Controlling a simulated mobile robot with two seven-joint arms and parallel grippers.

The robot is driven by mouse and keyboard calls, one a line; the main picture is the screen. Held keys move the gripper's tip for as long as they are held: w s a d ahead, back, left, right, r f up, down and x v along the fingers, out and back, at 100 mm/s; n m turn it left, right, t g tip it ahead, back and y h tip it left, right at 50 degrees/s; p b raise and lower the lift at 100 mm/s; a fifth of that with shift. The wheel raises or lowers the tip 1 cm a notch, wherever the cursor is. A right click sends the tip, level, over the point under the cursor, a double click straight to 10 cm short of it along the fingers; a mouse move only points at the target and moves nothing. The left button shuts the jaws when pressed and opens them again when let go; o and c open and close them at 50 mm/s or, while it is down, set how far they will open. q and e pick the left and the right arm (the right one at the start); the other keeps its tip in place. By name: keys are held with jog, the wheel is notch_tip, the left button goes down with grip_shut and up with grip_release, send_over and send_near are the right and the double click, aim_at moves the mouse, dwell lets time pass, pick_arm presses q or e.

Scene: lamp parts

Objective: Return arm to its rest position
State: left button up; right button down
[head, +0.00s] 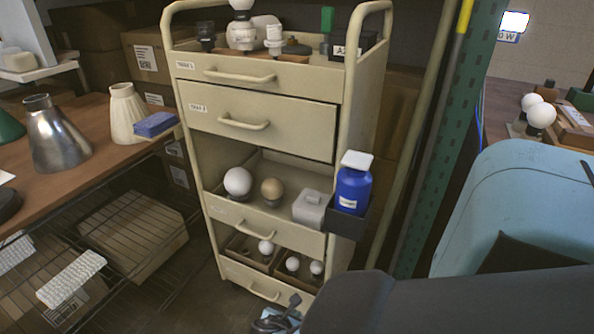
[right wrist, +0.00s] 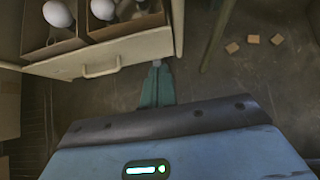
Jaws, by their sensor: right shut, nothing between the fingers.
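My right gripper (head: 278,318) shows at the bottom middle of the head view, in front of the cream drawer cart (head: 262,110). It is shut and empty, partly cut off by the frame edge and close to my dark arm. In the right wrist view a cart drawer with a handle (right wrist: 100,70) lies ahead, with white bulbs (right wrist: 58,14) in its compartments. My left gripper and arm are not in view in either picture.
The cart's open middle drawer holds a white bulb (head: 238,181), a tan bulb (head: 272,188) and a grey box (head: 311,208). A blue bottle (head: 353,188) sits in a side holder. Left stands a wooden bench (head: 85,165) with lampshades. Small blocks (right wrist: 253,39) lie on the floor.

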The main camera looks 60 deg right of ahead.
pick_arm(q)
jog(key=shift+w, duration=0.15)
